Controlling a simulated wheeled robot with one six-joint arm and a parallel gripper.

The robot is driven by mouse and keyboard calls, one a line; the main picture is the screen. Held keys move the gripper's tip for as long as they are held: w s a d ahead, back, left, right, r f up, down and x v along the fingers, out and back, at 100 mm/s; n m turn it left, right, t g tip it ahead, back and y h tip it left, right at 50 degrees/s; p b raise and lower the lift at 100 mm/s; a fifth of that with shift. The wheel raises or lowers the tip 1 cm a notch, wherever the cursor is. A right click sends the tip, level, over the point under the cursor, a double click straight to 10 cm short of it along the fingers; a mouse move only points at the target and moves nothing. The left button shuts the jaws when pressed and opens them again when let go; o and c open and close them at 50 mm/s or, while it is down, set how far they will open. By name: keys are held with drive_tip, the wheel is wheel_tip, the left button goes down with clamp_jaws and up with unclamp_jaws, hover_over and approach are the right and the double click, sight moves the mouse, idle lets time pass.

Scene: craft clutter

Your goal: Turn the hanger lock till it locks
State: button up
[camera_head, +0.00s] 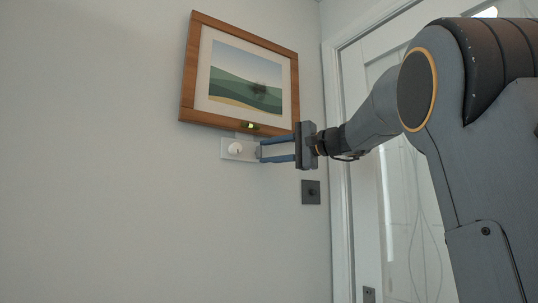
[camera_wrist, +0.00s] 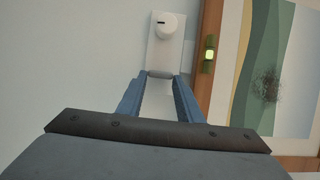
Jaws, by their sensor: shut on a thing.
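The hanger lock (camera_head: 227,153) is a small white plate on the wall, just under the picture's lower edge. It carries a round white knob (camera_head: 235,149) with a short dark mark, which also shows in the wrist view (camera_wrist: 171,27). My gripper (camera_head: 260,152) reaches in from the right with its two blue fingers. In the wrist view, my gripper (camera_wrist: 160,76) has its fingertips on both sides of a small grey piece (camera_wrist: 160,74) at the plate's near end. They are shut on this piece, beside the knob and apart from it. The fingertips partly hide the grey piece.
A wood-framed landscape picture (camera_head: 188,78) hangs just above the plate. A small green level (camera_head: 250,126) sits on its lower frame, close to my fingers. A dark square wall plate (camera_head: 311,192) is below my gripper. A white door (camera_head: 405,215) stands right; the left wall is bare.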

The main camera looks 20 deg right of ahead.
idle(0.3)
drive_tip(key=o, duration=1.1)
drive_tip(key=shift+s+d, duration=0.1)
drive_tip(key=b+v, duration=0.2)
drive_tip(key=v, duration=0.5)
drive_tip(key=shift+s+d, duration=0.2)
drive_tip(key=shift+f, duration=0.1)
